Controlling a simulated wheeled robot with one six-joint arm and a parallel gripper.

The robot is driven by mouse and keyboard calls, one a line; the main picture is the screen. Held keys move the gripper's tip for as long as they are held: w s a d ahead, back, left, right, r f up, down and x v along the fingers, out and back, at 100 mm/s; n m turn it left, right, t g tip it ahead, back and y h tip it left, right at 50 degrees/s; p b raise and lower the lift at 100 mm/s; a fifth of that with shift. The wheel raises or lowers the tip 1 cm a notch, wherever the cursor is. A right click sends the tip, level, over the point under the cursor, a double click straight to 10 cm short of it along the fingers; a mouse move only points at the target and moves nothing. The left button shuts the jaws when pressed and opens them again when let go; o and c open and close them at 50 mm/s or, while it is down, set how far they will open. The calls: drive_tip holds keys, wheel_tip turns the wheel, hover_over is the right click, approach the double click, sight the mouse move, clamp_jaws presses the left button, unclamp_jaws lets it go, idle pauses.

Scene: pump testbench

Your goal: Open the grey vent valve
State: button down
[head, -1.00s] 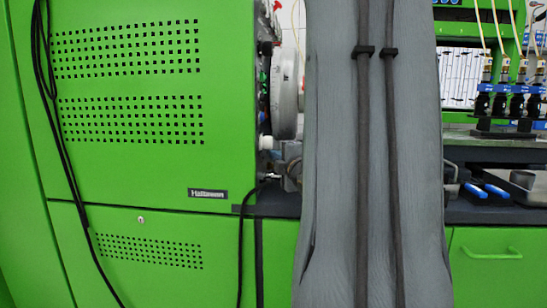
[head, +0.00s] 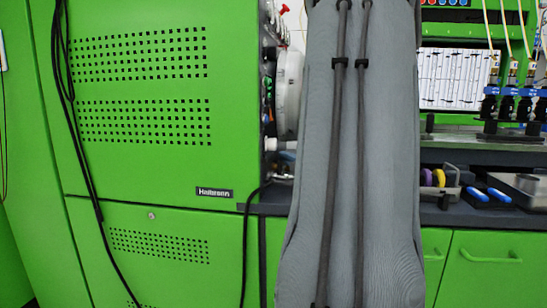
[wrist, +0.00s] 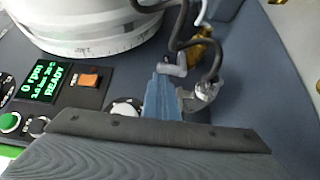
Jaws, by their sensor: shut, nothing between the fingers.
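In the wrist view my gripper (wrist: 162,80) shows as blue-grey fingers that are shut and empty. Their tips are close to a small grey lever-like part (wrist: 173,68) on a dark hose; I cannot tell whether they touch it. This part may be the grey vent valve, but I cannot be sure. A silver fitting (wrist: 205,92) with a dark curved hose sits just right of the fingers. In the head view my grey-sleeved arm hides the middle of the bench, and the gripper and valve area are not visible.
A large white round housing (wrist: 85,25) and a panel with a green READY display (wrist: 42,82) and an orange switch (wrist: 90,79) lie left of the fingers. A brass fitting (wrist: 200,45) is just beyond. A green cabinet (head: 150,170) stands left; blue-handled tools (head: 488,195) lie right.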

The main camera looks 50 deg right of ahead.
drive_tip(key=shift+s+d, duration=1.05)
drive_tip(key=shift+d, duration=0.15)
drive_tip(key=v, duration=0.7)
drive_tip(key=shift+s, duration=0.4)
drive_tip(key=shift+a+p, duration=0.15)
drive_tip(key=shift+p, duration=0.65)
drive_tip(key=p, duration=0.3)
drive_tip(key=a+f+m+h+p, duration=0.1)
drive_tip(key=p, duration=0.3)
drive_tip(key=shift+s+a+g, duration=0.3)
drive_tip(key=shift+s, duration=0.1)
